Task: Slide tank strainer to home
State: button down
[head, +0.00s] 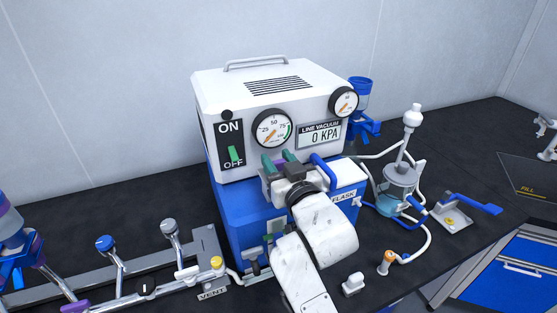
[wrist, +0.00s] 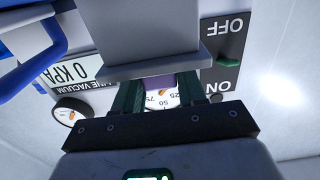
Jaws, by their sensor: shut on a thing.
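My gripper (head: 280,161) is in front of the white pump box, just below its dial and line vacuum display. Its green fingers are shut on a grey-and-purple piece (wrist: 158,82), which shows between them in the wrist view. A wide grey block in front of the fingers hides part of that view. I cannot tell for sure that the held piece is the tank strainer. No place marked home can be read. My arm hides part of the blue tank (head: 237,215) under the white box.
The white box (head: 210,95) carries dials, a green switch (head: 235,155) and a display reading 0 KPA. A metal manifold with valves (head: 170,235) lies at left. A flask with tubing (head: 398,185) and a blue-handled clamp (head: 470,205) stand at right. Dark counter is clear behind them.

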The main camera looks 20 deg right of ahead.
notch_tip(320, 180, down, 6)
jog(key=b, duration=0.3)
jog(key=shift+b, duration=0.3)
jog(key=c, duration=0.7)
grip_release()
jog(key=s+b, duration=0.2)
jog(key=s, duration=0.8)
jog(key=shift+s, duration=0.4)
